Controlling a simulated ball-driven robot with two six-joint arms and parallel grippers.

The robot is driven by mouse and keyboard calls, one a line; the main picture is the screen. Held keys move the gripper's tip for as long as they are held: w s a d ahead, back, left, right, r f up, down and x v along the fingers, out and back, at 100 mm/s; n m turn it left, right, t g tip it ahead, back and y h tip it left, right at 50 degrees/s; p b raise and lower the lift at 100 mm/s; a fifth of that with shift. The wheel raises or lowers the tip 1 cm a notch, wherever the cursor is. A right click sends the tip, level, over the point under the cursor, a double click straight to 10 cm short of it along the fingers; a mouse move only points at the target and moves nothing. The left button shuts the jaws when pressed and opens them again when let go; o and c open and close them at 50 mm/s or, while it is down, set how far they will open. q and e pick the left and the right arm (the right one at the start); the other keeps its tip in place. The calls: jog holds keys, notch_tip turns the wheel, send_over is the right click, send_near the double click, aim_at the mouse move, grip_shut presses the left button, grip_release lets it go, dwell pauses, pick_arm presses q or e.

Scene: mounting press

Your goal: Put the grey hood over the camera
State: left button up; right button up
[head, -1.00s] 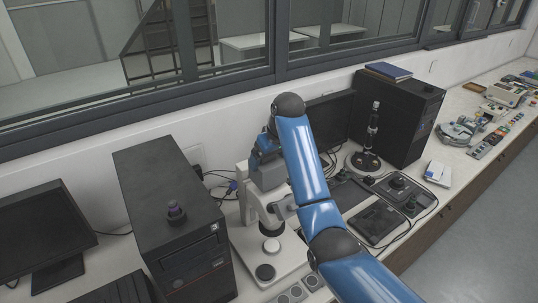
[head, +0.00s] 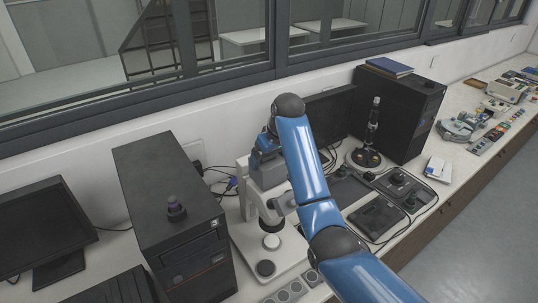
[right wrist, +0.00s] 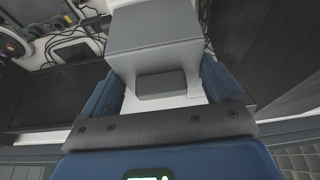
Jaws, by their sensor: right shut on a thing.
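The grey hood (head: 267,172) is a small box at the top of the white stand (head: 243,207). My right gripper (head: 263,147) is above it, partly hidden by my own blue arm. In the right wrist view the grey hood (right wrist: 155,32) lies ahead of my right gripper (right wrist: 160,84), whose blue fingers are on either side of a pale part with a dark grey block. The gripper is shut on the hood. The camera is not visible, so I cannot tell how the hood sits on it. My left gripper is not in view.
A black computer tower (head: 170,195) stands close left of the stand, with a dark knob (head: 175,208) on top. A monitor (head: 330,118), another tower (head: 398,118) and a flat dark device (head: 377,220) are to the right. Cables (head: 222,180) run behind.

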dwell(0.3)
jog(key=o, duration=0.7)
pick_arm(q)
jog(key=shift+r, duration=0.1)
pick_arm(e)
jog(key=shift+o, duration=0.2)
